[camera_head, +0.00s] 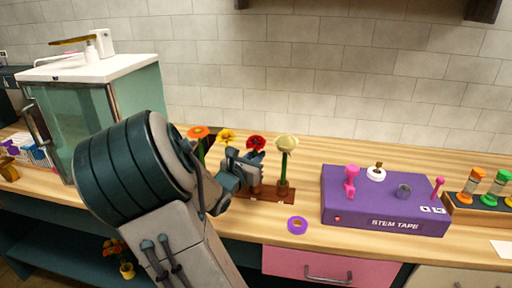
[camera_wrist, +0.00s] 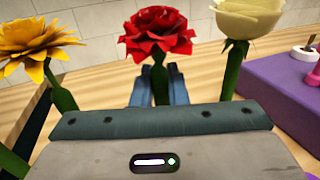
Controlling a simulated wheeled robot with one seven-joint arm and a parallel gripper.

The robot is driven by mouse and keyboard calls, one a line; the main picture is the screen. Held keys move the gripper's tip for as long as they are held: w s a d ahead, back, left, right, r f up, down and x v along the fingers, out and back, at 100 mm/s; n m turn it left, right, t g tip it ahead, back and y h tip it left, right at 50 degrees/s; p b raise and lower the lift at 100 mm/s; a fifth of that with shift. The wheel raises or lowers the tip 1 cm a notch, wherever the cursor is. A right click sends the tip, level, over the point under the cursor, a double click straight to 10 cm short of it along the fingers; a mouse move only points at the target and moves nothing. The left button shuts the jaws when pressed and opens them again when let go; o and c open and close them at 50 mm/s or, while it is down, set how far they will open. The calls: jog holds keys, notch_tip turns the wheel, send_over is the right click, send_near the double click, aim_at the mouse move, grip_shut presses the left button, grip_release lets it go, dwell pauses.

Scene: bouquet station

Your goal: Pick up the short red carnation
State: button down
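The short red carnation (camera_head: 256,143) stands upright between a yellow flower and a pale cream flower at the bench. Its ruffled red head (camera_wrist: 158,30) fills the top middle of the wrist view, with its green stem below. My gripper (camera_head: 252,166) is at the carnation's stem, below the flower head. In the wrist view its two blue fingers (camera_wrist: 160,82) stand close on either side of the stem and look shut on it. The lower stem is hidden behind my gripper's body.
A yellow flower (camera_wrist: 40,42) is close on the left and a cream flower (camera_wrist: 246,22) close on the right. An orange flower (camera_head: 198,132) stands farther left.

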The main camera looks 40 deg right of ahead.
jog(key=shift+r, duration=0.15)
notch_tip(320, 180, up, 17)
jog(key=p, duration=0.3)
jog(key=shift+r+p, duration=0.1)
jog(key=shift+p, duration=0.3)
notch_tip(320, 180, up, 8)
jog(key=p, duration=0.6)
jog(key=shift+f, duration=0.25)
